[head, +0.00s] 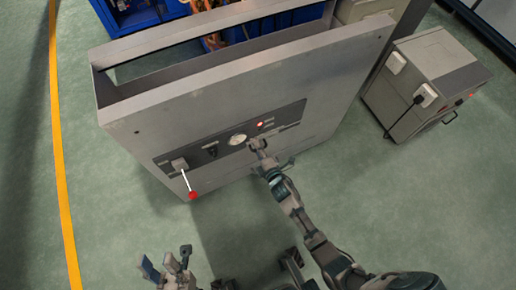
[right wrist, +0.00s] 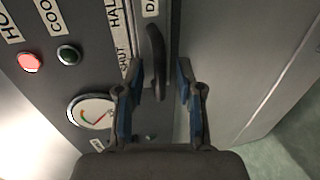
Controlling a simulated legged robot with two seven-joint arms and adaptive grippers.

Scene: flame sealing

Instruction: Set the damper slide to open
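In the right wrist view the damper slide shows as a dark curved handle (right wrist: 156,62) on the grey panel, beside a label strip (right wrist: 122,30) reading SHUT and HALF. The handle lies nearest the SHUT end. A cut-off plate starting "DA" is above it. My right gripper (right wrist: 158,88) is open, one blue-padded finger on each side of the handle, with gaps visible. In the head view my right gripper (head: 258,145) is at the control strip (head: 290,119), hiding the handle. My left gripper (head: 170,266) is low at the left, apart from the panel, and looks open.
A round gauge (head: 238,140) and a lit red button (right wrist: 30,62) sit beside the slide, with a dark green button (right wrist: 68,54). A lever with a red knob (head: 193,195) sticks out at the panel's left. A grey cabinet (head: 425,80) stands right; green floor is clear.

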